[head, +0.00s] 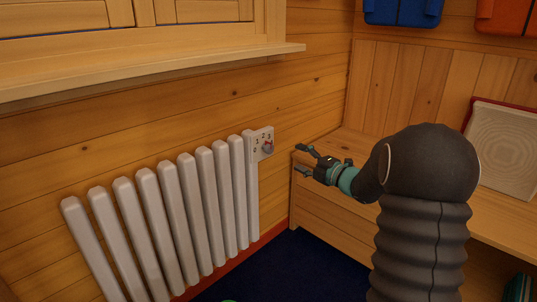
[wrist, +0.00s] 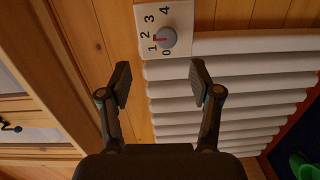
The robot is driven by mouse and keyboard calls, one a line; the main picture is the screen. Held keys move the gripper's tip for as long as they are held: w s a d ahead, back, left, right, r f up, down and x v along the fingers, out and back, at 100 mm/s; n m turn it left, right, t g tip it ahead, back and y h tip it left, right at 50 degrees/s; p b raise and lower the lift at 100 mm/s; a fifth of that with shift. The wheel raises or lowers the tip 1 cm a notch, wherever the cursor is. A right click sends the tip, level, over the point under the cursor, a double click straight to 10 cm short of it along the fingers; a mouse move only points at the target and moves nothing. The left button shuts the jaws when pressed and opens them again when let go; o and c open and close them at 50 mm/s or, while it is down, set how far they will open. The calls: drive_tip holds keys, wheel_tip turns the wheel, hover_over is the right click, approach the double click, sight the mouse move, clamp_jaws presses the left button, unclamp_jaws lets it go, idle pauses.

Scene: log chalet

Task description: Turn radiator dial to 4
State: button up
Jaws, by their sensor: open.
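The radiator dial is a round grey knob (head: 267,148) on a white plate at the upper right end of the radiator. In the wrist view the knob (wrist: 170,40) shows at top centre, with printed numbers 0 to 4 around it. Its red pointer faces the side of the 2, perhaps slightly toward the 1. My gripper (head: 304,161) is open and empty, to the right of the dial and apart from it. In the wrist view the open fingers (wrist: 160,80) stand below the knob in the picture, one to each side of it.
The white ribbed radiator (head: 180,210) stands along the log wall, below a wooden sill (head: 150,67). A wooden bench (head: 345,225) lies right of the dial, with a white framed panel (head: 505,150) on it. Blue carpet (head: 285,270) covers the floor.

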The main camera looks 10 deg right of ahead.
sight(271, 149)
drive_tip(key=shift+n+y, duration=0.6)
drive_tip(key=x, duration=0.4)
drive_tip(key=f+x, duration=0.1)
drive_tip(key=x, duration=0.8)
drive_tip(key=shift+w+a+f, duration=0.2)
drive_tip(key=shift+a+f, duration=0.2)
drive_tip(key=c, duration=1.2)
